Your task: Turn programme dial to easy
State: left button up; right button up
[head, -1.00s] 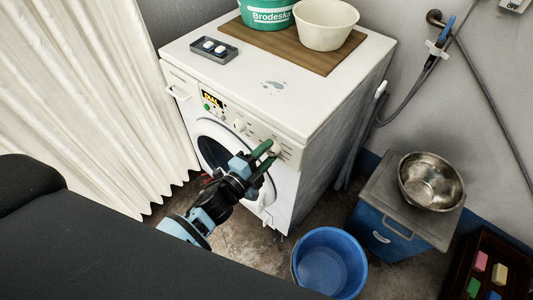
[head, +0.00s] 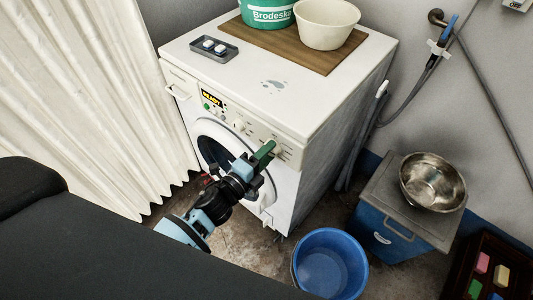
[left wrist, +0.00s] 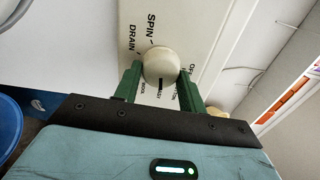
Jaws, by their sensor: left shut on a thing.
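The white washing machine (head: 330,105) has a control panel on its front. The round cream programme dial (left wrist: 160,64) shows in the left wrist view, with SPIN, DRAIN, WOOL and COTTON lettering around it, partly covered. Its dark pointer mark faces the bottom of the picture, between the fingers, towards a small, partly hidden label. My left gripper (head: 266,153) is at the panel's right end. Its green fingers stand on both sides of the dial, shut on it. The display (head: 211,99) appears to read READY. My right gripper is not in view.
On the machine top are a small grey tray (head: 232,53), a green tub (head: 266,14) and a cream bowl (head: 325,25) on a wooden board. A blue bucket (head: 330,264) stands on the floor. A blue box (head: 385,240) carries a steel bowl (head: 432,180).

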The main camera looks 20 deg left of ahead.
pick_arm(q)
jog(key=o, duration=1)
jog(key=v, duration=0.8)
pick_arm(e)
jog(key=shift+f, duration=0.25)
pick_arm(q)
jog(key=s+f+n+g+y+p, duration=0.1)
jog(key=s+n+g+p, duration=0.1)
jog(key=s+n, duration=0.5)
jog(key=s+a+f+n+g+y+p, duration=0.1)
jog(key=s+f+n+g+p, duration=0.1)
jog(key=s+n, duration=0.4)
jog(key=s+a+f+n+g+y+p, duration=0.1)
jog(key=s+n+g+p, duration=0.3)
jog(key=s, duration=1.1)
jog(key=shift+s+f+n+y+p, duration=0.1)
jog(key=shift+f+n+y+p, duration=0.25)
jog(key=shift+n, duration=0.55)
jog(key=shift+f+n+y+p, duration=0.25)
jog(key=shift+f+n+p, duration=0.1)
jog(key=shift+n, duration=0.55)
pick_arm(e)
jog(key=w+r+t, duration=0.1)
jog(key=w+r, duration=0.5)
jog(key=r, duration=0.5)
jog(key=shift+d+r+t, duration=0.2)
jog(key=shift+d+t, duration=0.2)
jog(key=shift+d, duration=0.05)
